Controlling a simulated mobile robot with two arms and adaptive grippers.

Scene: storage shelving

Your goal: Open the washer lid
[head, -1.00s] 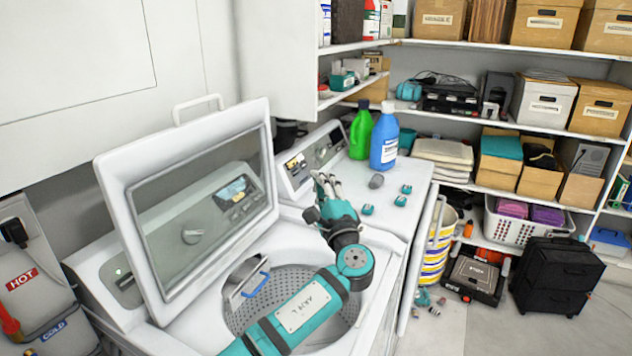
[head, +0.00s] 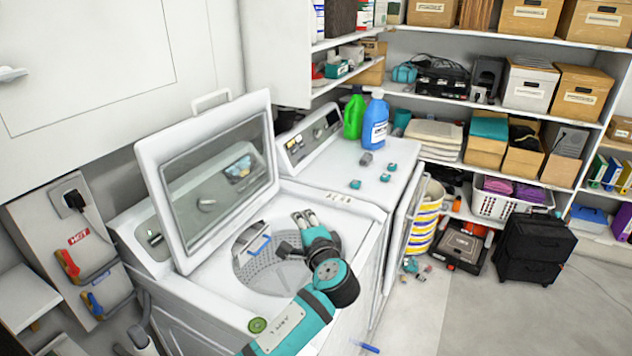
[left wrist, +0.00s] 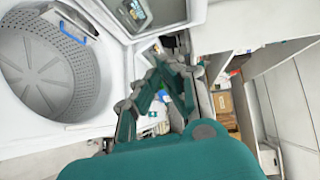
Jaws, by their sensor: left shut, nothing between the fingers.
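The washer (head: 213,302) stands with its lid (head: 172,213) raised and tilted back, its window facing the opening. The perforated drum (head: 262,276) shows inside, with a blue-handled metal piece at its rim. In the left wrist view the open drum (left wrist: 35,75) is at the left. My left gripper (head: 303,216) is over the right side of the washer top, right of the lid and apart from it. Its fingers are together and empty; they also show in the left wrist view (left wrist: 165,80). My right gripper is not in view.
A dryer (head: 385,177) stands to the right, with a blue bottle (head: 375,122), a green bottle (head: 354,116) and several small teal items on top. An open white door hangs at its front. Shelves with boxes fill the back. Floor is clear at lower right.

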